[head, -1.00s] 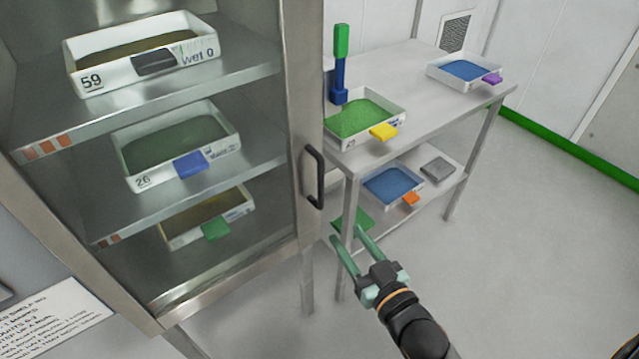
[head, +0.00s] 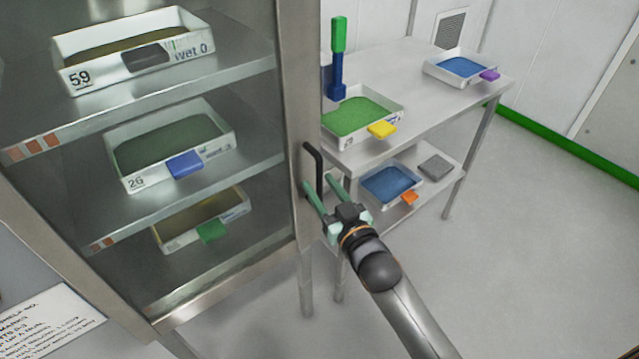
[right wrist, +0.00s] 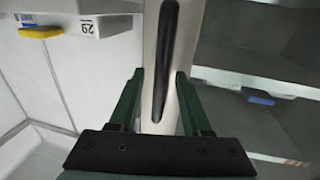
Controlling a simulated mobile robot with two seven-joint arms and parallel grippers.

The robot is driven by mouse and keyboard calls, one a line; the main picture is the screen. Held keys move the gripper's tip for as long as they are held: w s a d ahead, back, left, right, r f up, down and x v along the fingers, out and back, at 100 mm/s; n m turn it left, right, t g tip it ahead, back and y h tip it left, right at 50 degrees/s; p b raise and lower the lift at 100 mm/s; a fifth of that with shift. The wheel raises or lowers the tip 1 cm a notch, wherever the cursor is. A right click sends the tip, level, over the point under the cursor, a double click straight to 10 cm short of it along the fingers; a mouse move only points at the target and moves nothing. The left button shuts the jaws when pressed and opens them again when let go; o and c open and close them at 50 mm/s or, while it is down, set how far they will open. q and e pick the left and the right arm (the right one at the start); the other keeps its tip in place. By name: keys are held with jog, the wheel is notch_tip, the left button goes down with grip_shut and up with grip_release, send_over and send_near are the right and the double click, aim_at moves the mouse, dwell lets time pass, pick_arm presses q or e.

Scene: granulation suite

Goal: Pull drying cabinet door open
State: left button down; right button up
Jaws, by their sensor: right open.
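The drying cabinet door (head: 296,100) has a metal frame and a glass pane, and it looks closed. Its black bar handle (head: 315,165) stands upright on the right side of the frame. My right gripper (head: 319,184) is open at the handle's lower part, with one green finger on each side of it in the head view. In the right wrist view the handle (right wrist: 166,60) runs between the two open fingers (right wrist: 158,100), and I see no contact. My left gripper is not in view.
Inside the cabinet, trays (head: 170,150) stand on shelves. Right of the door, a metal table (head: 425,85) holds a green-filled tray (head: 360,115), a blue-green upright tool (head: 338,60) and a blue-filled tray (head: 460,68). Its lower shelf holds another tray (head: 388,184). Floor at right is clear.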

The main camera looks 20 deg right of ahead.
jog(key=shift+w+a, duration=0.1)
jog(key=shift+w, duration=0.5)
grip_shut()
dwell(1.1)
